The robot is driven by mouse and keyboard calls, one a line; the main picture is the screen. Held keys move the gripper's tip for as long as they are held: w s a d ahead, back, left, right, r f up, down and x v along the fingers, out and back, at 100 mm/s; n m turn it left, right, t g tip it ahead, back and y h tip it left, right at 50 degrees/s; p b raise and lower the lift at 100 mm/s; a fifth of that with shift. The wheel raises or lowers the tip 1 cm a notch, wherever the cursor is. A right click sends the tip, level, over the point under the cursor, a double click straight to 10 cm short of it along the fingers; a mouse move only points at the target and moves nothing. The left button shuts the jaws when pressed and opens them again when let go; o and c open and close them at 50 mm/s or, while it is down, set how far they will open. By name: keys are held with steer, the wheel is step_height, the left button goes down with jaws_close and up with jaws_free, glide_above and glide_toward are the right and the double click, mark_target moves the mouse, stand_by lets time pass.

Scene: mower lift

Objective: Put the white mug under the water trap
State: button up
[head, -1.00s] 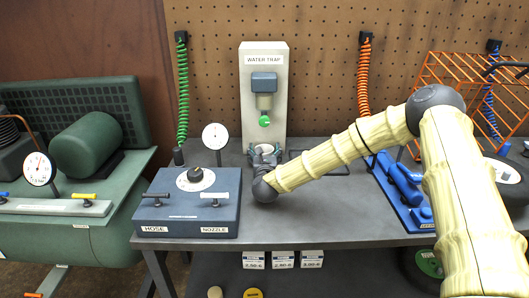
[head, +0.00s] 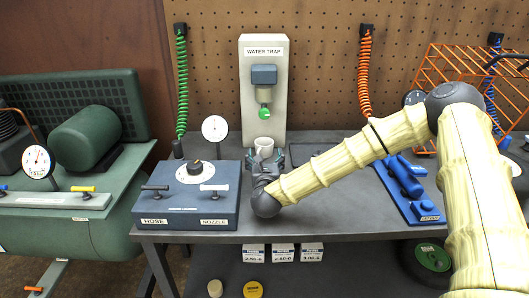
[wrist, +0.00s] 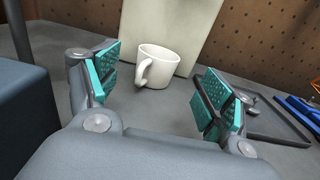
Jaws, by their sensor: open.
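The white mug (head: 264,147) stands upright on the grey bench, under the green knob of the water trap (head: 264,77). In the wrist view the mug (wrist: 157,66) is ahead of my gripper (wrist: 163,92), between the lines of its fingers but beyond their tips, with its handle toward the left and front. The teal-padded fingers are wide apart and empty. In the head view my gripper (head: 266,162) is just in front of the mug and hides its lower part. The trap's pale backing panel (wrist: 172,30) rises behind the mug.
A blue box (head: 187,200) labelled hose and nozzle stands left of my gripper. A round gauge (head: 215,128) is behind it. A dark tray (wrist: 262,115) lies to the right, with a blue tool holder (head: 409,190) beyond. Bench space immediately around the mug is clear.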

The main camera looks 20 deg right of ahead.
steer(key=shift+v, duration=1.35)
stand_by(1.1)
